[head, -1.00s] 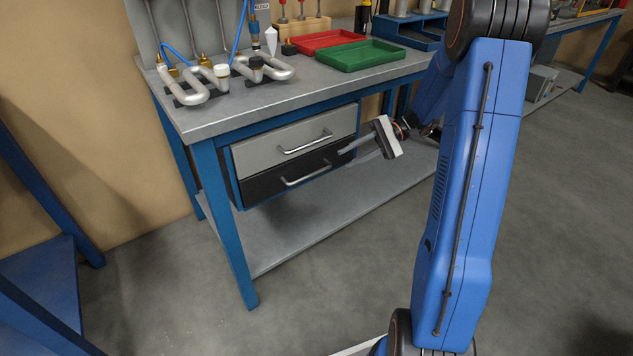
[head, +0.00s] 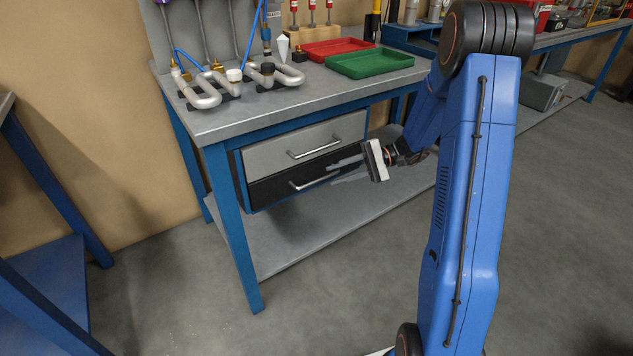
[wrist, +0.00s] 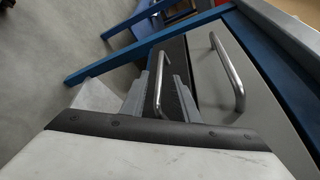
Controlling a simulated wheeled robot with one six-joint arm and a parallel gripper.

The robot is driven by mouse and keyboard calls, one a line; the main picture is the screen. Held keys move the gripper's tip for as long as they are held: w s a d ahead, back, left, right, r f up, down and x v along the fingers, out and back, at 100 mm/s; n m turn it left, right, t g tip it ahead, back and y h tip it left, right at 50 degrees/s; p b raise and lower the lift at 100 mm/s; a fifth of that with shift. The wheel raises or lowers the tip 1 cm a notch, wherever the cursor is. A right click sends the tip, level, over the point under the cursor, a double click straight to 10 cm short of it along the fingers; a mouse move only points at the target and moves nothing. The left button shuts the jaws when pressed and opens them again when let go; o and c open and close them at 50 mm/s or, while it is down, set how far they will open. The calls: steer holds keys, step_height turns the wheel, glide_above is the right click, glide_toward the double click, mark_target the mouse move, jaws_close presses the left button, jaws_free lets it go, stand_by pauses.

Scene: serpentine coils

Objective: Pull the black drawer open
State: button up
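The black drawer (head: 272,190) is the lower one under the bench, and its front looks flush with the grey drawer above. Its silver bar handle (head: 306,184) runs across the front. My gripper (head: 334,174) is at the right part of this handle in the head view, fingers pointing at the drawer. In the wrist view, my gripper (wrist: 160,78) is open, with one finger on each side of the black drawer's handle (wrist: 158,88) in the picture. No contact shows, and I cannot tell how deep the bar sits between the fingers.
The grey drawer (head: 280,150) with its own handle (head: 315,149) is just above. A blue bench leg (head: 232,230) stands left of the drawers, and a lower shelf (head: 300,235) runs below. The floor in front is clear.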

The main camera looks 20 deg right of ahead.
mark_target(321, 180)
steer(key=x, duration=0.7)
steer(key=shift+a, duration=0.25)
jaws_close()
